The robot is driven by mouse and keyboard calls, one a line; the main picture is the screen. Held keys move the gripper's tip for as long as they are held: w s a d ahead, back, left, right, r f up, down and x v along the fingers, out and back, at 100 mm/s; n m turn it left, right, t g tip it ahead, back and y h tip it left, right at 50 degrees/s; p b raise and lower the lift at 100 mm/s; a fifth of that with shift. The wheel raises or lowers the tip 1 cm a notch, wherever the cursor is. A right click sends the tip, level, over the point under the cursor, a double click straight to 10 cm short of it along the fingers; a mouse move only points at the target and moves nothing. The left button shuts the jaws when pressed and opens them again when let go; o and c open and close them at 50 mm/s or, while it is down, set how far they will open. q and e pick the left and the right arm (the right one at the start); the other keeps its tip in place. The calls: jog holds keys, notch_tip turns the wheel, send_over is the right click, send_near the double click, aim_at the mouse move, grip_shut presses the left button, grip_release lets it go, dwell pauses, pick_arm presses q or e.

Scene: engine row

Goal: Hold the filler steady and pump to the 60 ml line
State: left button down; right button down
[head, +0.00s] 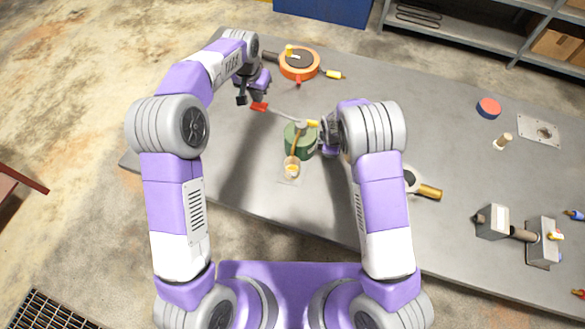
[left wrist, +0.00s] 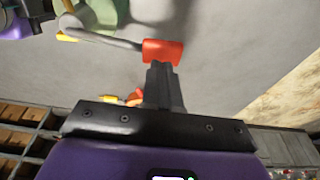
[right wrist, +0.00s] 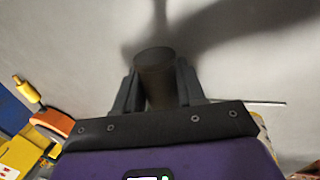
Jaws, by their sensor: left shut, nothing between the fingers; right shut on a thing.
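The green filler (head: 298,138) stands on the bench between my arms. Its grey lever runs left to a red grip (head: 259,106), which also shows in the left wrist view (left wrist: 163,50). A brown spout reaches toward the front, over a small amber-and-white cup (head: 292,169); any marks or level are too small to read. My left gripper (head: 246,100) is shut and empty, its fingertips right beside the red grip; I cannot tell if they touch. My right gripper (head: 322,130) is at the filler's right side, shut on a dark cylindrical handle (right wrist: 154,68), apparently the filler's.
An orange round pan (head: 299,64) with small parts stands behind the filler. A yellow-handled tool (head: 428,190) lies right of my right arm. Grey blocks (head: 493,222), a red-blue disc (head: 488,108) and a metal plate (head: 539,130) are farther right. Bare bench lies between.

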aim_at(259, 107)
dwell(0.3)
pick_arm(q)
jog(key=shift+s+x, duration=0.25)
jog(key=shift+x, duration=0.85)
jog(key=shift+s+x, duration=0.25)
jog(key=shift+x, duration=0.85)
jog(key=shift+s+x, duration=0.25)
jog(key=shift+x, duration=0.85)
jog(key=shift+w+v, duration=0.15)
jog(key=shift+v, duration=0.65)
jog(key=shift+w+v, duration=0.15)
jog(key=shift+v, duration=0.65)
jog(key=shift+w+r, duration=0.15)
jog(key=shift+r, duration=1.55)
jog(key=shift+a, duration=0.1)
